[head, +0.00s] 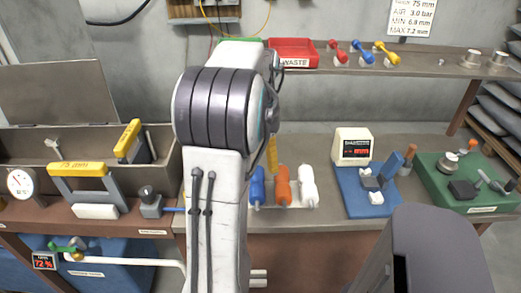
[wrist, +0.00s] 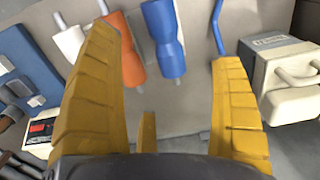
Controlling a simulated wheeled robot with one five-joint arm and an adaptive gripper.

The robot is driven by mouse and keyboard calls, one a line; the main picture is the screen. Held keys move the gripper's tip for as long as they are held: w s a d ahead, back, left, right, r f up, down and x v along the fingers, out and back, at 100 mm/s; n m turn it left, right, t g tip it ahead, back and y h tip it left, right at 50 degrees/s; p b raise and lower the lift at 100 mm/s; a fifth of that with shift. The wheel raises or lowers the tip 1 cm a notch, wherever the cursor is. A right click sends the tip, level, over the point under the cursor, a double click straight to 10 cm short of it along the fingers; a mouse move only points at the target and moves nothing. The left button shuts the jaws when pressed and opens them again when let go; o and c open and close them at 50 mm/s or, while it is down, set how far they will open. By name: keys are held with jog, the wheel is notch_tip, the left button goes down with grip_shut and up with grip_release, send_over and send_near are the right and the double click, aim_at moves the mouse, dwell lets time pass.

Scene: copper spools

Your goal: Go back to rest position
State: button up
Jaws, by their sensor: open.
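My gripper (wrist: 166,48) is open, its two yellow fingers spread apart with nothing between them in the wrist view. In the head view my arm hides most of it; one yellow finger piece (head: 272,155) shows at the arm's right side. A blue handle-like piece (head: 258,186), an orange one (head: 283,186) and a white one (head: 308,187) stand in a row on the bench beyond my arm. In the wrist view the white (wrist: 70,40), orange (wrist: 124,52) and blue (wrist: 163,38) pieces lie past the fingertips. I see no contact with them.
A red waste bin (head: 293,52) and red, blue and yellow tools (head: 363,53) are on the upper shelf. A blue fixture (head: 368,190) with a white display box (head: 353,145) and a green fixture (head: 455,178) stand right.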

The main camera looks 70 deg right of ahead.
jog(key=shift+r, duration=0.95)
jog(key=shift+w+d+f+m+h, duration=0.1)
jog(key=shift+d+f+m+h, duration=0.15)
jog(key=shift+f, duration=0.4)
jog(key=shift+d+f+m+h, duration=0.15)
jog(key=shift+d+f+m, duration=0.1)
jog(key=shift+f, duration=0.35)
jog(key=shift+y, duration=0.3)
jog(key=a+f, duration=0.2)
jog(key=f, duration=0.1)
jog(key=shift+s+a, duration=0.2)
jog(key=shift+a, duration=0.2)
jog(key=w+a+r+n+t, duration=0.1)
jog(key=w+a+n, duration=0.3)
jog(key=a, duration=0.8)
jog(key=w+a+r+n+t+p, duration=0.1)
jog(key=w+a+n, duration=0.3)
jog(key=a, duration=0.8)
jog(key=w+a+r+n+t+p, duration=0.1)
jog(key=w+a+r+n, duration=0.2)
jog(key=a+n, duration=0.4)
jog(key=shift+w+a+t, duration=0.3)
jog(key=shift+w+a, duration=0.3)
jog(key=shift+a, duration=2.05)
